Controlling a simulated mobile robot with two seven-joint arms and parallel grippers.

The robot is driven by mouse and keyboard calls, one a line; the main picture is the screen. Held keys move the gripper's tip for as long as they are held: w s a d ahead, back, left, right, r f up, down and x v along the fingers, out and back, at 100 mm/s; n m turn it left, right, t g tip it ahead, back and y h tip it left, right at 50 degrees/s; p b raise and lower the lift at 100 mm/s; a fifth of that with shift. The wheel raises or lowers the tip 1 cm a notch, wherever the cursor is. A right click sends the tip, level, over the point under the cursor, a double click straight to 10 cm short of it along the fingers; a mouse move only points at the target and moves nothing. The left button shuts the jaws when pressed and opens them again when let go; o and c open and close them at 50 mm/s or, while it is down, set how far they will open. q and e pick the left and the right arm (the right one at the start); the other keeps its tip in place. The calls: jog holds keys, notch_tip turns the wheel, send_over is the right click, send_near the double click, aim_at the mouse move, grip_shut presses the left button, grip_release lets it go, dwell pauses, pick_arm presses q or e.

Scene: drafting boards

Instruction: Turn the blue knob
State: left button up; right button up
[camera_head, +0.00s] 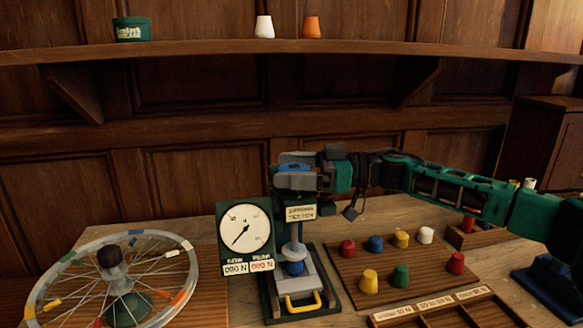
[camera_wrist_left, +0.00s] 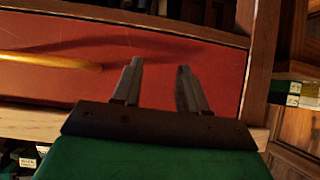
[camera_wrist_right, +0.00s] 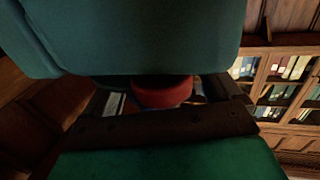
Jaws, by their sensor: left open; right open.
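The tester (camera_head: 270,285) stands on the table, with a white dial (camera_head: 245,228) and a central column. A blue knob (camera_head: 293,168) sits at its top. My right gripper (camera_head: 297,174) is at this knob, its grey fingers partly hiding it; I cannot tell whether they touch it. In the right wrist view, a red round part (camera_wrist_right: 165,91) with a little blue below it lies between the fingers of my right gripper (camera_wrist_right: 172,98). A blue piece (camera_head: 292,268) rests low on the tester's plate. My left gripper (camera_wrist_left: 158,85) is open and empty, outside the head view.
A spoked wheel (camera_head: 75,305) lies left of the tester. A board with several coloured pegs (camera_head: 385,272) and a wooden tray (camera_head: 470,312) are to the right. A shelf (camera_head: 200,52) runs above. A red panel with a yellow bar (camera_wrist_left: 50,60) faces the left wrist.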

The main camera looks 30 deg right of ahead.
jog(key=shift+c, duration=0.7)
jog(key=c, duration=0.8)
